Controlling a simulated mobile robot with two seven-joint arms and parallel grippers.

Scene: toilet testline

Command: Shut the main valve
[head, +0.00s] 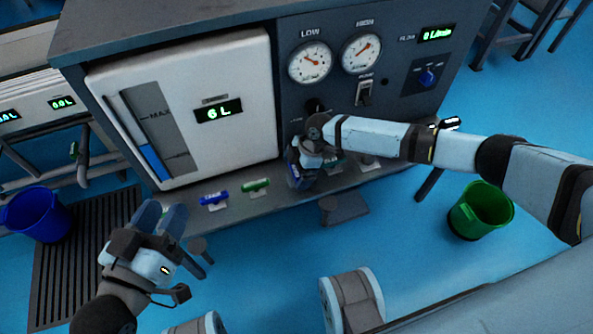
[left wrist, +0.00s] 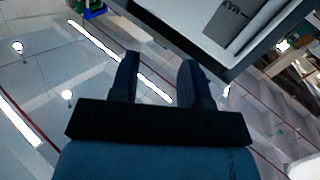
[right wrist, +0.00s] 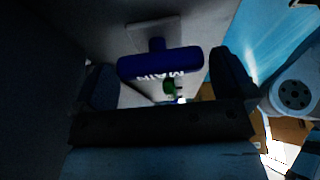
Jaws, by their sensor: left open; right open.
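The main valve handle (right wrist: 160,63) is a dark blue bar marked MAIN, mounted on a short stem. In the right wrist view it lies crosswise between the fingers of my right gripper (right wrist: 163,85), which is open around it. In the head view my right gripper (head: 300,178) is at the lower front ledge of the panel and hides the main valve. My left gripper (head: 161,218) is open and empty, in front of the tank's lower left corner; its fingers also show in the left wrist view (left wrist: 158,85).
A blue valve handle (head: 214,198) and a green one (head: 255,185) sit on the ledge left of my right gripper. The tank display (head: 219,110) reads 6 L. Gauges (head: 310,62) and a pump switch (head: 365,93) are above. A blue bucket (head: 37,214) and green bucket (head: 481,210) stand on the floor.

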